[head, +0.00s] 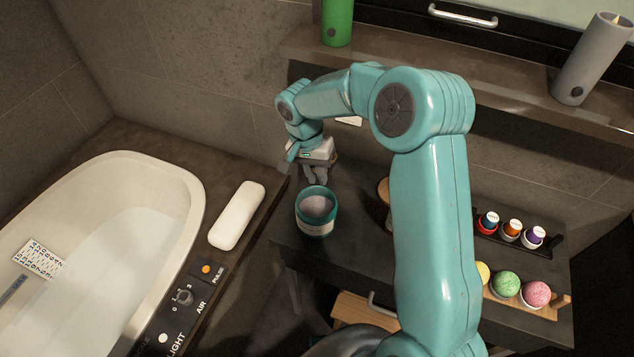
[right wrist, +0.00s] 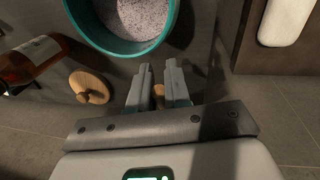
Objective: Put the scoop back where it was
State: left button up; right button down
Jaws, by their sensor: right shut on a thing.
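My right gripper (head: 316,174) points down just behind a teal tub (head: 315,226) of pale grains on the dark vanity top. In the right wrist view, my right gripper (right wrist: 158,76) is shut on a small tan wooden piece (right wrist: 158,92), which looks like part of the scoop. The rest of the scoop is hidden by the fingers and palm. The teal tub (right wrist: 128,48) is just beyond the fingertips, with the grains showing inside; I cannot tell whether anything touches it. My left gripper is not in view.
A round wooden lid (right wrist: 90,88) and a brown bottle (right wrist: 28,62) are beside the tub. Small bottles (head: 512,229) and coloured balls (head: 506,284) stand at right. A white bath pillow (head: 237,215) lies by the bathtub (head: 190,190). A shelf (head: 430,75) overhangs behind.

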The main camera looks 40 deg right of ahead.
notch_tip(320, 180, down, 4)
jog(key=shift+s+d+r, duration=0.1)
jog(key=shift+f+b, duration=0.2)
jog(key=shift+b, duration=0.1)
jog(key=c, duration=1.1)
grip_release()
jog(key=shift+r, duration=0.1)
